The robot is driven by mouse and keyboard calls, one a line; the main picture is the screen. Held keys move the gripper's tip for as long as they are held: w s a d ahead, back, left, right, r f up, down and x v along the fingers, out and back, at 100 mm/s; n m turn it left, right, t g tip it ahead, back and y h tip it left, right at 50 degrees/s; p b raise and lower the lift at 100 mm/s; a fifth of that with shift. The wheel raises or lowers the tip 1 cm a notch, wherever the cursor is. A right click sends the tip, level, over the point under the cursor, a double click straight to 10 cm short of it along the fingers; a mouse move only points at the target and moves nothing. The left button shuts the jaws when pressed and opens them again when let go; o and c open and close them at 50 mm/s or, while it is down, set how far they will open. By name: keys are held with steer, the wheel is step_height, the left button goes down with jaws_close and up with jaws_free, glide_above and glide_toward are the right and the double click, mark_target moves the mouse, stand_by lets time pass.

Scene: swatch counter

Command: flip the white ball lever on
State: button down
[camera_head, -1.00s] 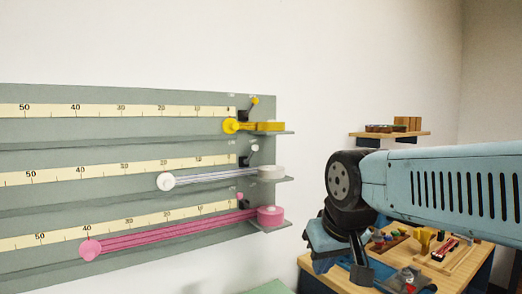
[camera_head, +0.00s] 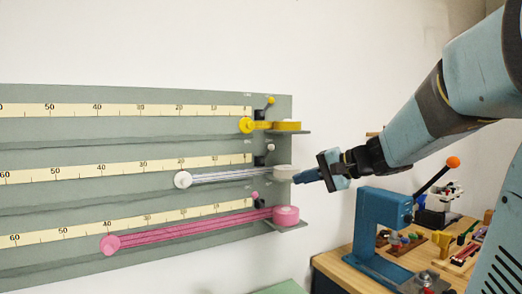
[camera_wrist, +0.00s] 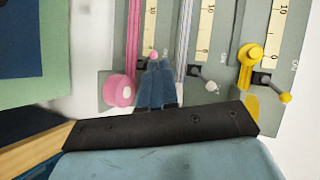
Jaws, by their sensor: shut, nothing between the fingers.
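The white ball lever (camera_head: 270,147) is small and sits at the right end of the middle row on the grey board. In the wrist view its ball (camera_wrist: 211,86) shows right of my fingers, with a short stem running to a dark mount. My gripper (camera_head: 299,177) is shut and empty, pointing left at the board's right edge, lower right of the lever. It appears close to the white spool (camera_head: 284,173); I cannot tell whether they touch. In the wrist view my shut fingers (camera_wrist: 157,85) lie between the pink spool and the white lever.
A yellow ball lever (camera_head: 270,100) is above and a pink ball lever (camera_head: 255,195) below. The yellow spool (camera_head: 286,126) and pink spool (camera_head: 286,216) stand on small shelves. A workbench (camera_head: 350,272) with a blue press (camera_head: 382,225) is at lower right.

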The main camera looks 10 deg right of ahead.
mark_target(267, 153)
steer(key=w+d+r+m+t, duration=0.3)
steer(key=w+d+r+t, duration=0.2)
steer(key=w+d, duration=0.2)
steer(key=d, duration=0.2)
steer(key=shift+w+d+r+m+t, duration=0.15)
steer(key=shift+w+d+m+t, duration=0.15)
steer(key=shift+w+m, duration=0.1)
steer(key=x, duration=1)
steer(key=shift+a, duration=0.1)
steer(key=shift+w+a, duration=0.1)
steer(key=shift+a, duration=1.05)
steer(key=shift+w+a, duration=0.2)
steer(key=shift+a, duration=0.6)
